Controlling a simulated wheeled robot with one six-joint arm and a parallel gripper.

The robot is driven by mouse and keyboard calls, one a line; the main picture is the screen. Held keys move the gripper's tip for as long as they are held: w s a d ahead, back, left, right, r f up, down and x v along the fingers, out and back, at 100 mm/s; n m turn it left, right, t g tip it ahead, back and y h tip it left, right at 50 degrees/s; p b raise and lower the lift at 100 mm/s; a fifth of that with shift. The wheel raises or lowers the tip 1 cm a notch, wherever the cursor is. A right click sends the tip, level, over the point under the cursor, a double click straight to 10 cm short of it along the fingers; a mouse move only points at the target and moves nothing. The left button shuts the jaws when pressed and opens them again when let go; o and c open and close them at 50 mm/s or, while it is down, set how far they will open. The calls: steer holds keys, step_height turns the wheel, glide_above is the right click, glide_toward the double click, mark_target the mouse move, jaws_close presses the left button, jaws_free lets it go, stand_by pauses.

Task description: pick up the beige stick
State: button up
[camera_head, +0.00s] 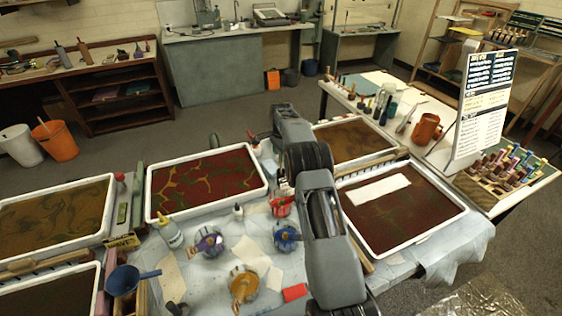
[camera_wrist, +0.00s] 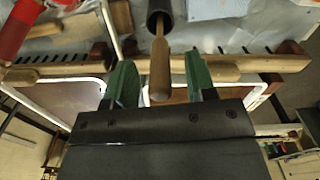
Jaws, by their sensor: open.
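In the wrist view, a beige-brown wooden stick (camera_wrist: 160,72) stands out from a dark round tube (camera_wrist: 160,10). It is thin at the tube and thicker towards my gripper. My gripper (camera_wrist: 157,65) has its two green fingers apart, one on each side of the stick, with a visible gap on both sides. I cannot tell how deep the stick sits between them. In the head view my arm covers the gripper and this stick.
Behind the stick, a pale wooden bar (camera_wrist: 228,64) runs across a slotted rail. A red object (camera_wrist: 14,28) is at the upper left. In the head view, marbling trays (camera_head: 264,188) flank my arm, and bottles and jars (camera_head: 243,284) crowd the table in front.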

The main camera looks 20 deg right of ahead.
jaws_close()
stand_by(0.3)
